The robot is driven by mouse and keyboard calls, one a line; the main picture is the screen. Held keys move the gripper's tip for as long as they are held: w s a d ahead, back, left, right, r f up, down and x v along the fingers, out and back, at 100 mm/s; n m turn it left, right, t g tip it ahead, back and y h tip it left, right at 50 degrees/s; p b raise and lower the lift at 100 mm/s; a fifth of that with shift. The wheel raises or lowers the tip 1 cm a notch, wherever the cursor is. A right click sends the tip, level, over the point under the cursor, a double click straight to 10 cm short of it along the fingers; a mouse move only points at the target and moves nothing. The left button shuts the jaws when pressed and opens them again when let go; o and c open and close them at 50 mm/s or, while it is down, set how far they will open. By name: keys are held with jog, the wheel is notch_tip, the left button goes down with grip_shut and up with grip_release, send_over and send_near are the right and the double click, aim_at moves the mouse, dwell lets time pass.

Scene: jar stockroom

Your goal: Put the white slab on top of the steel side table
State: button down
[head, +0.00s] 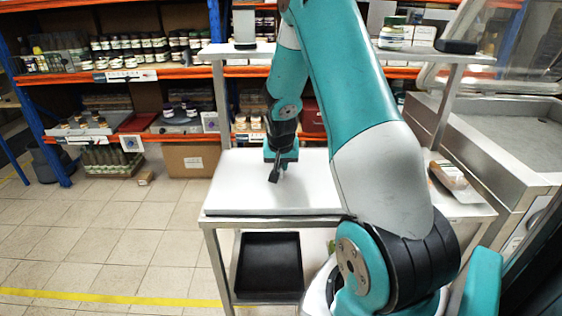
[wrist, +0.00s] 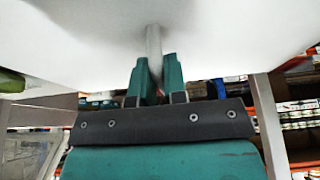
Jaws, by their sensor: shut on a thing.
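The white slab (head: 245,190) is a broad flat panel lying level over the left part of the steel side table (head: 470,209) in the head view. A thin dark line runs under its front edge; I cannot tell whether it rests fully on the top. In the wrist view the slab (wrist: 70,45) fills the upper part, with a pale upright post (wrist: 153,42) at its middle. My gripper (wrist: 155,75) has its two green fingers shut on that post. In the head view my gripper (head: 277,172) is above the slab's middle, and my arm hides the slab's right side.
A black tray (head: 268,265) sits on the table's lower level. A small packaged item (head: 451,177) lies at the tabletop's right. A raised shelf (head: 235,50) stands at the back with a jar (head: 393,33). A steel basin (head: 510,130) is at right; floor at left is clear.

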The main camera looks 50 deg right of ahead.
jog(key=c, duration=1.2)
grip_release()
jog(key=shift+o, duration=0.2)
jog(key=b+v, duration=0.1)
jog(key=v, duration=1.1)
jog(key=s+a+r+n+y, duration=0.25)
jog(key=a+n, duration=0.25)
jog(key=a, duration=0.8)
jog(key=s+a+r+n+y, duration=0.2)
jog(key=a+n+y, duration=0.15)
jog(key=a, duration=0.85)
jog(key=s+a+r+n+g+y, duration=0.1)
jog(key=s+a+r+n+g, duration=0.1)
jog(key=s+a+n, duration=0.6)
jog(key=s+a, duration=0.4)
jog(key=s, duration=0.2)
jog(key=shift+s+n+g+y, duration=0.15)
jog(key=shift+n+g+y, duration=0.15)
jog(key=shift+n+g, duration=0.1)
